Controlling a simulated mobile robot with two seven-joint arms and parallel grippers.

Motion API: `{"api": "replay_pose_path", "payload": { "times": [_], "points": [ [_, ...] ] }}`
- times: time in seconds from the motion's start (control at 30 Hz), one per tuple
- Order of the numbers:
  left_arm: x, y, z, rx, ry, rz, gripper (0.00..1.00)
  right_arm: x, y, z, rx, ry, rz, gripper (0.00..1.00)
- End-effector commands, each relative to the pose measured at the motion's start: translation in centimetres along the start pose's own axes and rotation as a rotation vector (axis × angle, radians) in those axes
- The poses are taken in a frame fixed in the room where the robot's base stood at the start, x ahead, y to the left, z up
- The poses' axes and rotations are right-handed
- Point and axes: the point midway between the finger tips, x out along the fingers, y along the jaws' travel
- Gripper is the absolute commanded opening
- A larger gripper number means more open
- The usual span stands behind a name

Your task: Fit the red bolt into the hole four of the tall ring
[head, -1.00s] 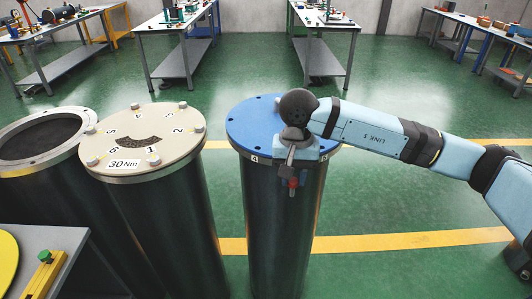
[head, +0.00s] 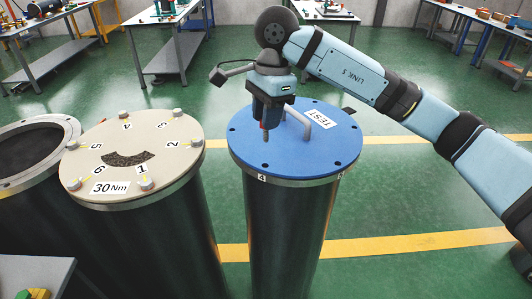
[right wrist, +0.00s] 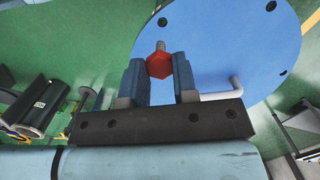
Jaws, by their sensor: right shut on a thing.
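The red bolt (right wrist: 158,65) is held between the two fingers of my right gripper (right wrist: 158,75), its head toward the wrist camera and its grey shank pointing away. In the head view, my right gripper (head: 266,126) is above the blue lid (head: 300,165) of the tall cylinder (head: 290,235), and a bit of red bolt (head: 265,125) shows at its tip. The bolt appears apart from that hole. My left gripper is not in view.
A grey handle (head: 318,122) and a TEST label (head: 323,119) are on the blue lid, close to the gripper. A beige numbered lid (head: 110,170) with several bolts stands to the left, beside an open cylinder (head: 30,145).

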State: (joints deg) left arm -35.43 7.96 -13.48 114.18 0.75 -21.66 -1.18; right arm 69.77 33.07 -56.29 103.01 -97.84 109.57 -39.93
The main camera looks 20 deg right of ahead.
Motion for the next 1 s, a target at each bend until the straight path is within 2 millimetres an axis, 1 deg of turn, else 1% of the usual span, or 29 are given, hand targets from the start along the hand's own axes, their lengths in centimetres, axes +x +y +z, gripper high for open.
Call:
{"api": "replay_pose_path", "payload": {
  "times": [0.03,0.1,0.23,0.47,0.7,0.77,1.0],
  "points": [
    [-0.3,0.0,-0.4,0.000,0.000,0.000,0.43,1.3,0.1,-0.1,0.000,-0.001,0.006,0.00],
    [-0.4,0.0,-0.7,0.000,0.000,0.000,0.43,3.0,0.1,-0.3,0.000,-0.001,0.005,0.00],
    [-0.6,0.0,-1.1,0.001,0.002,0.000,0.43,5.3,0.1,-0.6,-0.001,0.000,0.003,0.00],
    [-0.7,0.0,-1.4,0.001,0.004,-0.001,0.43,7.0,0.0,-0.9,0.000,0.000,0.001,0.00],
    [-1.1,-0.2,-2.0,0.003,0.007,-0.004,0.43,10.3,0.1,-1.3,0.000,0.000,0.003,0.00],
    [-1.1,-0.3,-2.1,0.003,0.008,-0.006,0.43,10.7,0.0,-1.3,-0.001,0.000,0.001,0.00],
    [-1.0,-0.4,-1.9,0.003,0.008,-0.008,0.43,10.8,0.0,-1.3,-0.002,0.000,0.000,0.00]
  ]
}}
